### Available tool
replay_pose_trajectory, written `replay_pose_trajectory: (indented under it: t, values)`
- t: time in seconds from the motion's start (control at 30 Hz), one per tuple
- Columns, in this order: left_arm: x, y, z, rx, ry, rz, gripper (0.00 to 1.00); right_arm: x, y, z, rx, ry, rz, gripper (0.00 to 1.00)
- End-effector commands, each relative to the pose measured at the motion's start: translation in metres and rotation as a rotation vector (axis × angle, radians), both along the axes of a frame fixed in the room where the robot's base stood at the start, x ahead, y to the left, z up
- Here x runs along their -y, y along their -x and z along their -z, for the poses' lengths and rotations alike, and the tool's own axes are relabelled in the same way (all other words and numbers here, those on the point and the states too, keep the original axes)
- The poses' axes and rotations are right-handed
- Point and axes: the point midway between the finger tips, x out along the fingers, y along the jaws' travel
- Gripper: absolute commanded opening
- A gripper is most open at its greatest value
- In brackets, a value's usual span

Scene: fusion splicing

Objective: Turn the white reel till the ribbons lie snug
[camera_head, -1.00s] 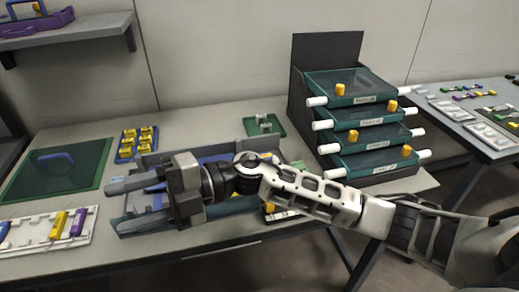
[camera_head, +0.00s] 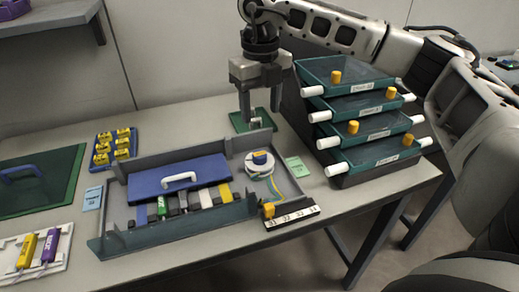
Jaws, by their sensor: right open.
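Thin coloured ribbons (camera_head: 275,186) run from the reel toward the front right of that compartment. How tightly they lie is too small to tell. My right gripper (camera_head: 260,112) points down with its fingers apart and empty. It appears behind the reel, over the small green tray (camera_head: 237,121), and is clear of the reel. My left gripper is out of view.
The grey tray (camera_head: 165,232) also holds a blue lid (camera_head: 150,181) with a white handle. A rack of stacked teal drawers (camera_head: 350,103) stands to the right. A blue holder (camera_head: 125,156) with yellow pieces and a white tray (camera_head: 8,262) lie left.

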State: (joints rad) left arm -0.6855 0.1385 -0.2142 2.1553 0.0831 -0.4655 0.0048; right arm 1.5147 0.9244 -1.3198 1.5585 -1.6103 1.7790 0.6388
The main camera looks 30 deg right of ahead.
Motion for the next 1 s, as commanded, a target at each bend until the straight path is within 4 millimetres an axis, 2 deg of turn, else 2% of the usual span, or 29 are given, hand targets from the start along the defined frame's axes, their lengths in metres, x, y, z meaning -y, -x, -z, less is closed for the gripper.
replay_pose_trajectory:
  t: [0.03, 0.3, 0.5, 0.7, 1.0]
  values:
    - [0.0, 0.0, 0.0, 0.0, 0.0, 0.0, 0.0, 0.0, 0.001, 0.012, -0.005, 0.0, -0.001, 0.54]
    - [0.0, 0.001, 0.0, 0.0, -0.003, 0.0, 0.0, 0.0, 0.001, 0.071, -0.004, -0.001, -0.001, 0.54]
    - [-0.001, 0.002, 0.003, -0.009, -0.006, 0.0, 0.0, -0.001, 0.001, 0.105, -0.003, -0.002, -0.003, 0.54]
    - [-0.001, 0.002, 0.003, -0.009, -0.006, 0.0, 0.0, -0.001, 0.0, 0.12, 0.001, -0.003, -0.003, 0.54]
    - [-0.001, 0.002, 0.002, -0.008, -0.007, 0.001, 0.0, -0.001, 0.0, 0.123, 0.001, -0.003, -0.003, 0.54]
